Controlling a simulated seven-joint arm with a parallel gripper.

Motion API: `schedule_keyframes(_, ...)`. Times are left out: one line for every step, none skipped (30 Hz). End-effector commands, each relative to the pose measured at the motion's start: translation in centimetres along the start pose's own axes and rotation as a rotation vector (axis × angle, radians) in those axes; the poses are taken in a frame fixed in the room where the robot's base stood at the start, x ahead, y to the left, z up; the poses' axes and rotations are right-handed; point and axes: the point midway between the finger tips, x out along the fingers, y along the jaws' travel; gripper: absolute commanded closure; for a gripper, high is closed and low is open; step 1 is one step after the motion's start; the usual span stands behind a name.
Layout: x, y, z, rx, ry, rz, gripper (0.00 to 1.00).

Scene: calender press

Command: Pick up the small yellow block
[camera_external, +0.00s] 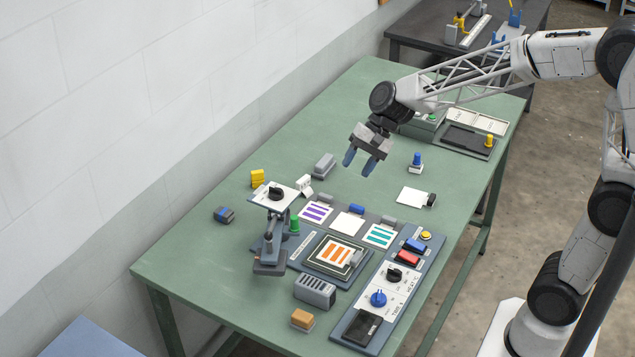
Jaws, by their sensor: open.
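A small yellow block (257,178) with a dark line across its side sits on the green table (215,245), near the wall side. My gripper (359,162) is open and empty, with its two blue fingertips pointing down. It hangs above the table, to the right of the yellow block and well apart from it. An orange-tan block (302,318) on a pale base lies at the table's front.
A raised white plate with a black knob (276,194) stands right beside the yellow block. A dark blue-grey block (224,215) and a grey block (324,165) lie nearby. The press panel (334,256) and control panel (390,290) fill the front right. The table's far left is clear.

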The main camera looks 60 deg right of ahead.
Motion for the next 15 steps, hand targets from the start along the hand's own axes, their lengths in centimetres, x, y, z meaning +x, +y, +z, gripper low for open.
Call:
schedule_keyframes(0.6, -0.8, -1.2, 0.043, -0.012, -0.018, 0.51)
schedule_keyframes(0.9, -1.3, -1.8, 0.071, -0.02, -0.031, 0.51)
schedule_keyframes(1.4, -2.0, -2.7, 0.108, -0.029, -0.049, 0.51)
schedule_keyframes(1.7, -2.5, -3.3, 0.134, -0.037, -0.061, 0.51)
schedule_keyframes(2.0, -2.9, -4.0, 0.162, -0.044, -0.073, 0.51)
schedule_keyframes(2.5, -3.5, -4.8, 0.199, -0.054, -0.091, 0.51)
schedule_keyframes(2.8, -4.0, -5.5, 0.227, -0.062, -0.104, 0.51)
schedule_keyframes(3.2, -4.4, -6.2, 0.254, -0.069, -0.116, 0.51)
schedule_keyframes(3.6, -5.0, -7.2, 0.291, -0.079, -0.133, 0.51)
schedule_keyframes(3.9, -5.4, -7.9, 0.319, -0.087, -0.146, 0.51)
schedule_keyframes(4.2, -5.8, -8.6, 0.346, -0.094, -0.16, 0.51)
schedule_keyframes(4.7, -6.3, -9.6, 0.384, -0.104, -0.176, 0.51)
schedule_keyframes(5.1, -6.7, -10.4, 0.411, -0.112, -0.188, 0.51)
schedule_keyframes(5.4, -7.1, -11.1, 0.439, -0.119, -0.202, 0.51)
schedule_keyframes(5.9, -7.5, -12.2, 0.477, -0.13, -0.218, 0.51)
